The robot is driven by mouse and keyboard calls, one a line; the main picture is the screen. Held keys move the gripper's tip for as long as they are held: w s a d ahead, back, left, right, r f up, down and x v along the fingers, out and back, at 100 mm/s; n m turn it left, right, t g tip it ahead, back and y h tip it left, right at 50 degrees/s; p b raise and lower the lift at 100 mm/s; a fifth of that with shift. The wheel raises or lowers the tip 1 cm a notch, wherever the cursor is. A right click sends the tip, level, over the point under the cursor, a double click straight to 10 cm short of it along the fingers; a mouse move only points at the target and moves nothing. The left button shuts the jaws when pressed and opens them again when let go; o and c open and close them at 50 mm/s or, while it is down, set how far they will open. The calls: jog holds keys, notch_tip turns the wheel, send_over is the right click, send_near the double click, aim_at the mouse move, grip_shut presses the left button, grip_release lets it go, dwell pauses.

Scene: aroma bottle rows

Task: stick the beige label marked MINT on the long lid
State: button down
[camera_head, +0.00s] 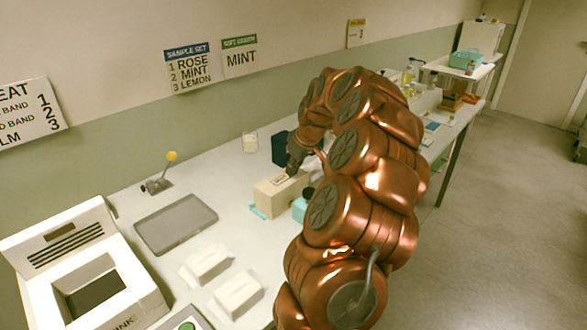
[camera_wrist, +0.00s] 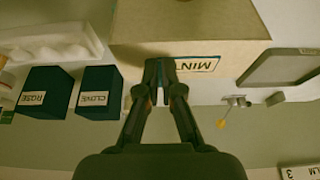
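The long lid is a beige block-like top (camera_head: 270,198) on the bench; its broad beige face fills the top of the wrist view (camera_wrist: 200,22). The label with the dark outline (camera_wrist: 202,65) lies along the near edge of that face in the wrist view, its letters upside down. The T end is hidden behind a finger. The label also shows small on the beige top in the head view (camera_head: 280,180). My gripper (camera_wrist: 163,64) has its fingertips together over the label's end; it is right above the lid in the head view (camera_head: 292,170). Whether it pinches the label I cannot tell.
Dark boxes marked ROSE (camera_wrist: 40,92) and CLOVE (camera_wrist: 98,92) stand beside the lid. A grey tray (camera_head: 175,222), two white blocks (camera_head: 206,262) and a printer (camera_head: 90,275) are on the left. A teal item (camera_head: 300,208) is close by the lid.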

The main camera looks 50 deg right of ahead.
dwell(0.4)
jog(key=c, duration=1.2)
grip_release()
jog(key=shift+c, duration=0.2)
notch_tip(320, 180, up, 8)
jog(key=p, duration=0.1)
